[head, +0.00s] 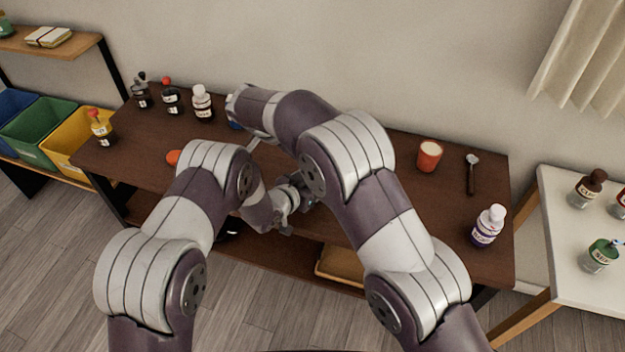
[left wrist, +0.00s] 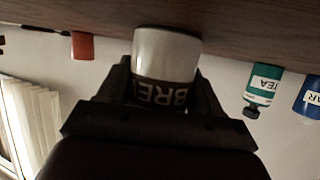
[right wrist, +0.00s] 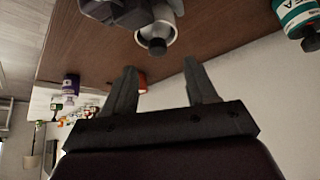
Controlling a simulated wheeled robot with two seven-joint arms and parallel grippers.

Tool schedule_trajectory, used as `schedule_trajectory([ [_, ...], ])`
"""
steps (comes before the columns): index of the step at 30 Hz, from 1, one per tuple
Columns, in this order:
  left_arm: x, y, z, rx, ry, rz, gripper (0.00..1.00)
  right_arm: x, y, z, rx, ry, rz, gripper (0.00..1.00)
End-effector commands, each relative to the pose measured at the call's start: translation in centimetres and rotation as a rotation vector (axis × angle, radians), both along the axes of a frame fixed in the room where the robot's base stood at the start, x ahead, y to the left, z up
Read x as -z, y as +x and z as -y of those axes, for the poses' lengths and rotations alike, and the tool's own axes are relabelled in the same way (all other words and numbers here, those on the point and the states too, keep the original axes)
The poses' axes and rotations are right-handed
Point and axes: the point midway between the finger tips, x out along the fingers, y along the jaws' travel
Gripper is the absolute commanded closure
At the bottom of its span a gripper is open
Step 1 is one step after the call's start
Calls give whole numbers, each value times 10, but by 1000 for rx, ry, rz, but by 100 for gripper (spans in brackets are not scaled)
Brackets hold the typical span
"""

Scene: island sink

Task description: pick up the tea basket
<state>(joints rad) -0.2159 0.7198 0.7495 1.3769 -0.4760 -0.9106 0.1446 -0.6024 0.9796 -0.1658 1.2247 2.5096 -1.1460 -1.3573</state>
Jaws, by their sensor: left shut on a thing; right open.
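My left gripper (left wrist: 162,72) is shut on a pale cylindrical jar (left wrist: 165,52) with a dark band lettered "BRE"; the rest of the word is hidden. The jar and part of my left gripper show at the top of the right wrist view (right wrist: 154,38). My right gripper (right wrist: 160,64) is open and empty, apart from the jar. In the head view the arms hide most of both grippers. No thing can be surely told as the tea basket. A tool with a round metal head and dark handle (head: 471,174) lies at the table's right.
An orange cup (head: 429,156) and a white-capped bottle (head: 487,227) stand on the table's right side. Several bottles (head: 172,98) stand at the back left. A teal bottle lettered "TEA" (left wrist: 264,84) and a blue one (left wrist: 308,95) show in the left wrist view.

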Motion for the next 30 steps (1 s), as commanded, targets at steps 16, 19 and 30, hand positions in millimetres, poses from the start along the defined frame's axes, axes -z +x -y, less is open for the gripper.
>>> schedule_trajectory([
  [16,0,0,0,0,0,0,69,46,11,17,3,-1,0,53],
  [19,0,0,0,0,0,0,69,45,11,17,2,-1,1,86],
  [30,0,0,0,0,0,0,69,44,11,17,2,-1,1,100],
])
